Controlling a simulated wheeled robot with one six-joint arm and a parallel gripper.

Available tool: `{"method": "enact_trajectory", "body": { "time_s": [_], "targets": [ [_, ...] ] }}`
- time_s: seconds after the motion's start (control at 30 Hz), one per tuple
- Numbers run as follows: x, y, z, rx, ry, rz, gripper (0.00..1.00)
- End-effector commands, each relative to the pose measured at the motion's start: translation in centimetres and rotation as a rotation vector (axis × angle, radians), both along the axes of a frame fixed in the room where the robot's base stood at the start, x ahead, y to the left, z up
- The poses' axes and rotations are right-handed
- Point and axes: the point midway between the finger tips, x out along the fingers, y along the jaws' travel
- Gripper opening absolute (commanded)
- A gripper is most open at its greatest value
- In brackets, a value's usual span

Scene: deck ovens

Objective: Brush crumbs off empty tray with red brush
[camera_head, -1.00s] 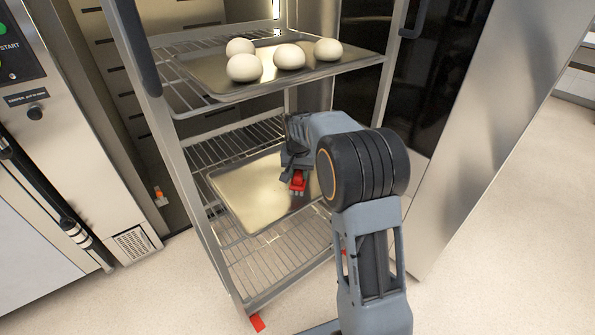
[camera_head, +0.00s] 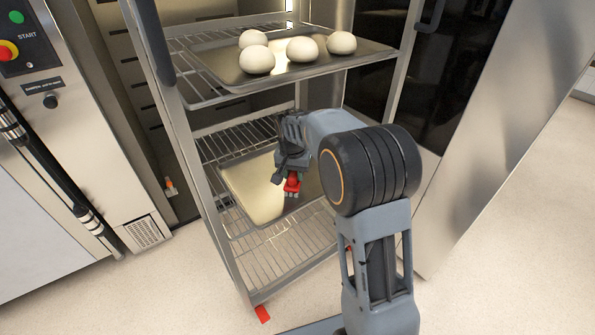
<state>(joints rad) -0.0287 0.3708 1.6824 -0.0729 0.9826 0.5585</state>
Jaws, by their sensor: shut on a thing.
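The empty tray (camera_head: 252,192) lies on a lower wire shelf of the rack. No crumbs can be made out on its surface at this size. My gripper (camera_head: 290,174) is over the right part of the tray and is shut on the red brush (camera_head: 292,185). The brush points down toward the tray; I cannot tell whether it touches it. My arm hides the right end of the tray.
A tray (camera_head: 222,76) with several white dough balls (camera_head: 303,49) sits on the shelf above my gripper. Rack posts (camera_head: 205,190) stand at either side. An oven panel (camera_head: 45,85) is at left and a steel door (camera_head: 500,130) at right.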

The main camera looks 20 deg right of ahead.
Motion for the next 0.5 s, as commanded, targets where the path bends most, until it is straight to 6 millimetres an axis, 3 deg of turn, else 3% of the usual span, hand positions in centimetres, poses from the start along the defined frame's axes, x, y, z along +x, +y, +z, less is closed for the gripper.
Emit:
{"method": "enact_trajectory", "body": {
  "time_s": [0.27, 0.5],
  "targets": [
    [-0.1, 0.0, 0.0, 0.001, 0.003, 0.0, 0.01],
    [0.0, 0.0, 1.8, 0.001, 0.002, 0.0, 0.01]
  ]
}}
